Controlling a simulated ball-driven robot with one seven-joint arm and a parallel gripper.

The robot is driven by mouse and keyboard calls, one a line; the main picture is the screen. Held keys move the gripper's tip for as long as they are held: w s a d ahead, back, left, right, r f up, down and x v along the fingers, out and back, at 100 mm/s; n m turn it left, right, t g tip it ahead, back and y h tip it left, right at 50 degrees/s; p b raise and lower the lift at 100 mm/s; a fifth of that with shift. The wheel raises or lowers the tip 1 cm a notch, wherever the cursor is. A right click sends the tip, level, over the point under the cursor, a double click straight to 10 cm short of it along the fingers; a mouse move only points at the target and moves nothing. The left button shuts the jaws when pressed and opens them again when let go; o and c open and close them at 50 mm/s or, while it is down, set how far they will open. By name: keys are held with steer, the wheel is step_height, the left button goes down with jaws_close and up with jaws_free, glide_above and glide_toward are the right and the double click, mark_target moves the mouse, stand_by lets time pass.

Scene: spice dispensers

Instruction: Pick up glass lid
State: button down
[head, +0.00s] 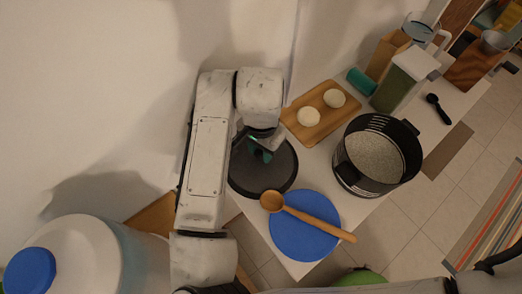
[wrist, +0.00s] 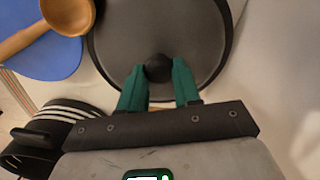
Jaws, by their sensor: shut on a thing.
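The glass lid (wrist: 120,35) is a round, dark grey disc with a black rim and a black knob at its centre. It fills the upper middle of the wrist view and lies on the white table in the head view (head: 275,178), partly hidden by my arm. My gripper (wrist: 158,72) has its green fingers on both sides of the knob and is shut on it. In the head view my gripper (head: 260,150) is over the lid. I cannot tell whether the lid is touching the table or slightly raised.
A blue plate (head: 295,235) with a wooden spoon (head: 318,220) lies in front of the lid. A black pot (head: 378,155) with pale contents stands to the right. A wooden tray (head: 330,122) holds two round pale items. A green container (head: 395,90) stands behind the pot.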

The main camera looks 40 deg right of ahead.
steer(key=shift+d+r, duration=0.15)
steer(key=shift+r, duration=0.1)
steer(key=b, duration=0.2)
glide_above(290, 153)
step_height(290, 153, up, 14)
steer(key=p, duration=0.1)
steer(key=shift+d, duration=0.1)
